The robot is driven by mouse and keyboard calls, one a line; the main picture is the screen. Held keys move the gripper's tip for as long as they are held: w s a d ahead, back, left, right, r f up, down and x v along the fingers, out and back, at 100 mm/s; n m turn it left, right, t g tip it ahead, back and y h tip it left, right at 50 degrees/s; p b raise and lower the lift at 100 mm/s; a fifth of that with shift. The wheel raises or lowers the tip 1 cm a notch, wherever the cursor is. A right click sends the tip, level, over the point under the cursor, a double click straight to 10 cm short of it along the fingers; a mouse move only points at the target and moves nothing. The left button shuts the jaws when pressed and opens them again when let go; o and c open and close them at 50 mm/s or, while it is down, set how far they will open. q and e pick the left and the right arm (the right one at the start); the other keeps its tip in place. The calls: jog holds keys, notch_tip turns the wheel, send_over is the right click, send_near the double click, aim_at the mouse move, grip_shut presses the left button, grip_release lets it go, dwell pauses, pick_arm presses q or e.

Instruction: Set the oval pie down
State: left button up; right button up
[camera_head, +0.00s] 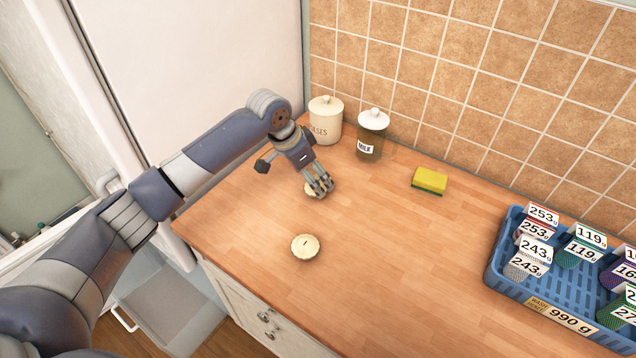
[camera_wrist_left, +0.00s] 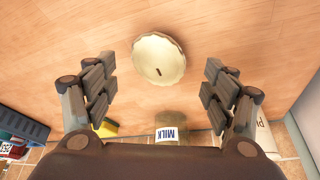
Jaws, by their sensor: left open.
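A pale pie (camera_head: 309,190) is at my left gripper (camera_head: 320,188), mostly hidden behind its fingers in the head view. In the left wrist view a cream pie (camera_wrist_left: 158,60) with a crimped edge and one dark slit appears on the counter, between and just beyond the fingertips. My left gripper (camera_wrist_left: 158,75) is open, with a gap on both sides of that pie. A second pie (camera_head: 305,246), round-looking with a small slit, lies nearer the counter's front edge. I cannot tell from their outlines which pie is oval. My right gripper is not in view.
A cream canister (camera_head: 325,120) and a milk jar (camera_head: 372,134) stand by the tiled wall. A yellow sponge (camera_head: 430,180) lies to their right. A blue basket (camera_head: 492,262) with weight-labelled items is at the right. The middle of the wooden counter (camera_head: 400,250) is clear.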

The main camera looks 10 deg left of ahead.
pick_arm(q)
jog(key=shift+x, duration=1.55)
jog(key=c, duration=1.3)
jog(key=shift+r, duration=0.1)
